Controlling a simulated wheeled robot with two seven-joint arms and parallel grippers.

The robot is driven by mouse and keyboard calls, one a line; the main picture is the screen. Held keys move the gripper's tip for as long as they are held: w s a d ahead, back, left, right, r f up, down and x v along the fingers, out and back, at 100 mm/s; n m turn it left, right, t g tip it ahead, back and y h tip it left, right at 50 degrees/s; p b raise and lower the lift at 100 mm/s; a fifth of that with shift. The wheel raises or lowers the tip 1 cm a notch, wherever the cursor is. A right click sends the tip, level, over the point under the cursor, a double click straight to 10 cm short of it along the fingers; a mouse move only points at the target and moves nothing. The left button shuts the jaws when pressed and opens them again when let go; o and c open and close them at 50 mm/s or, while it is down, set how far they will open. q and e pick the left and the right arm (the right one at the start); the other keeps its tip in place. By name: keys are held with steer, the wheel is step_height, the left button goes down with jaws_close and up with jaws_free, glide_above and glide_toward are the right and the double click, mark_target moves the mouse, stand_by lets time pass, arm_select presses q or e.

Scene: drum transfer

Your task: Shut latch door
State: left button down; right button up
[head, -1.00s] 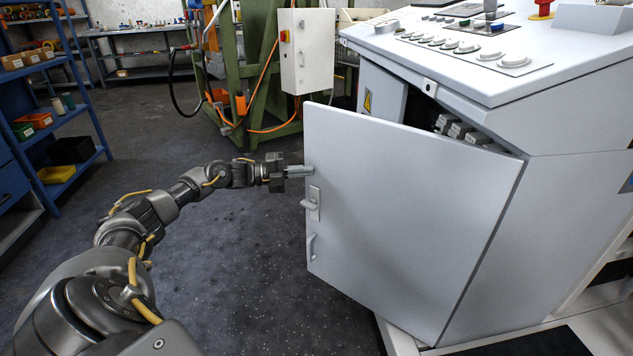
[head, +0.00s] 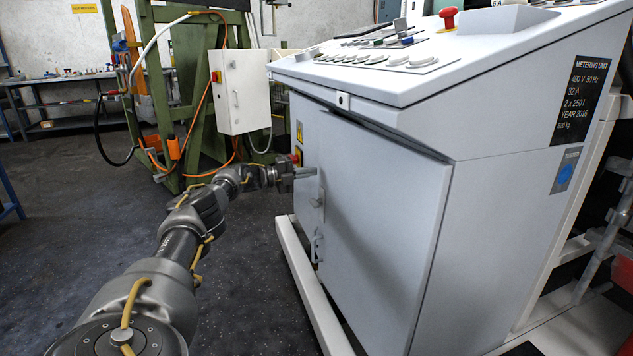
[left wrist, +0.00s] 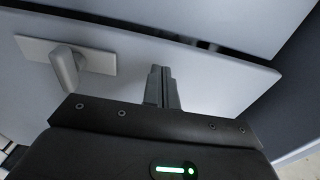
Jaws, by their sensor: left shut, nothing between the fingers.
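The grey cabinet door (head: 385,215) is nearly flush with the metering unit's front. A narrow dark gap shows along its edge in the left wrist view, where the door (left wrist: 215,85) lies below the cabinet frame. My right gripper is out of view.
The sloped control panel (head: 400,75) with buttons and a red knob overhangs the door. A white base rail (head: 305,285) runs along the floor below it. A green frame (head: 190,80) with a white box (head: 240,92) stands behind. The dark floor (head: 70,230) at left is clear.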

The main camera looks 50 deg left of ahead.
arm_select(q)
steer(key=shift+w+d, duration=0.1)
steer(key=shift+w, duration=0.3)
steer(key=p+v, duration=0.2)
steer(key=v, duration=0.8)
steer(key=shift+s, duration=0.35)
